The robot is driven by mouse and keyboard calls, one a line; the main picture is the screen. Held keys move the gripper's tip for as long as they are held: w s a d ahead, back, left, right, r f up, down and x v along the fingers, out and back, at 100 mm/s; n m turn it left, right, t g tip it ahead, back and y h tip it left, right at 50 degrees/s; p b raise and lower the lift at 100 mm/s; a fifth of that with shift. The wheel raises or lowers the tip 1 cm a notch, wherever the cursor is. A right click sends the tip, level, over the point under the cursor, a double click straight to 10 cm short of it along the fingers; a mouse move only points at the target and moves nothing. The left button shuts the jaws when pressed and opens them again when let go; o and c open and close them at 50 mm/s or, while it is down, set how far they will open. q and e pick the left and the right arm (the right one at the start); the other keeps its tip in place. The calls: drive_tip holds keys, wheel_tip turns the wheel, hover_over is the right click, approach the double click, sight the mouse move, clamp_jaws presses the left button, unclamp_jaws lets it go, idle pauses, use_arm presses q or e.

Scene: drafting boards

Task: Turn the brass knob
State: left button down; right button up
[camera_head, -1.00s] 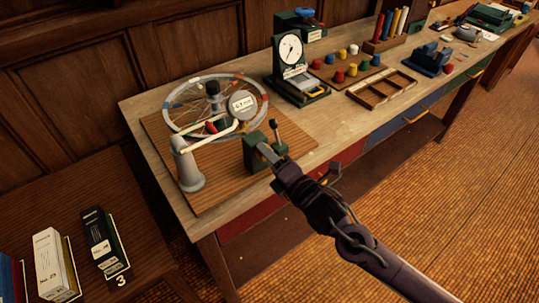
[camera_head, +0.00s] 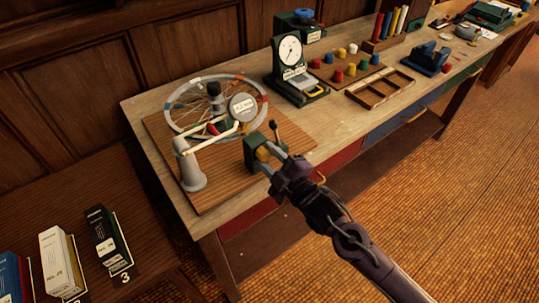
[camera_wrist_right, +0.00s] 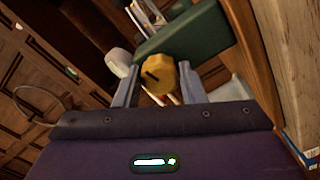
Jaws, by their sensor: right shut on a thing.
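The brass knob (camera_wrist_right: 160,76) shows in the right wrist view with a dark mark on its face. It sits on the front of a dark green block (camera_head: 251,150), which stands at the front edge of a wooden board beside a spoked wheel. In the head view the knob (camera_head: 263,154) is small and partly covered by my fingers. My right gripper (camera_head: 267,157) reaches it from the front right, one finger on each side, and is shut on it. My left gripper is not in view.
The spoked wheel (camera_head: 217,106), a round readout (camera_head: 243,107) and a pale post (camera_head: 190,168) stand close behind and left of the block. A dial gauge (camera_head: 290,60) and a divided tray (camera_head: 380,90) are further right. The floor at right is clear.

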drive_tip(key=shift+f+m, duration=0.1)
drive_tip(key=shift+m, duration=1.1)
drive_tip(key=o, duration=1)
drive_tip(key=b+v, duration=0.1)
drive_tip(key=v, duration=0.7)
drive_tip(key=shift+w, duration=0.1)
